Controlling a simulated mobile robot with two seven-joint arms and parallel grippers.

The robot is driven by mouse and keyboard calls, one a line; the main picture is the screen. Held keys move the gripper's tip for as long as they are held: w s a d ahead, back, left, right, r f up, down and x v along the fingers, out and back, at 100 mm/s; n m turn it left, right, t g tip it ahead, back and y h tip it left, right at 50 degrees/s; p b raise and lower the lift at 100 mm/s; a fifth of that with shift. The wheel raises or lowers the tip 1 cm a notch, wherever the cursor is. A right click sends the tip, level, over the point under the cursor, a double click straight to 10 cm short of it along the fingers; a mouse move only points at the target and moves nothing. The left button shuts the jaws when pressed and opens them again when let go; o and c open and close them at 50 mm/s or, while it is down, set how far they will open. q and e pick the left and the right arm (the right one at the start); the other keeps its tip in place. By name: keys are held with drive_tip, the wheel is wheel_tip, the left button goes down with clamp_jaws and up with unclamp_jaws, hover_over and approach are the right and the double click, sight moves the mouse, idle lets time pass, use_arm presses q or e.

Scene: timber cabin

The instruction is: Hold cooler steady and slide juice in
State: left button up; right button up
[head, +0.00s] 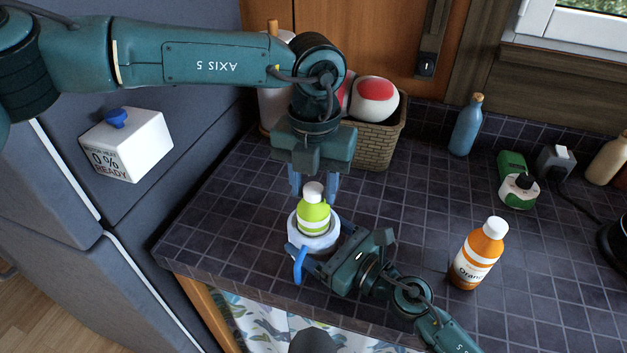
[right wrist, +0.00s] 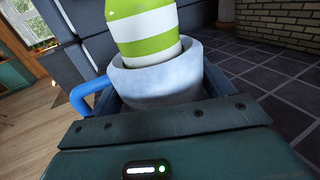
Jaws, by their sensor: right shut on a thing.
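The cooler (head: 301,240) is a pale grey sleeve with a blue handle, upright on the tiled counter; the right wrist view also shows it (right wrist: 155,90). The juice is a green bottle (head: 314,214) with white bands and a white cap. It stands upright with its lower part inside the cooler, its base hidden; it also shows in the right wrist view (right wrist: 145,30). My right gripper (head: 320,243) is shut around the cooler from the lower right. My left gripper (head: 314,186) is directly above, open, fingers pointing down on either side of the cap with gaps showing.
An orange bottle (head: 478,255) stands to the right on the counter. A wicker basket (head: 376,144) with balls, a blue bottle (head: 466,125) and a green-and-white item (head: 516,184) are at the back. A white box (head: 127,145) is on the grey fridge at left.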

use_arm(q)
drive_tip(key=shift+o, duration=1.4)
wheel_tip(320, 180, up, 12)
drive_tip(key=shift+w, duration=0.1)
wheel_tip(320, 180, up, 7)
use_arm(e)
drive_tip(key=o, duration=1.1)
drive_tip(key=shift+o, duration=0.2)
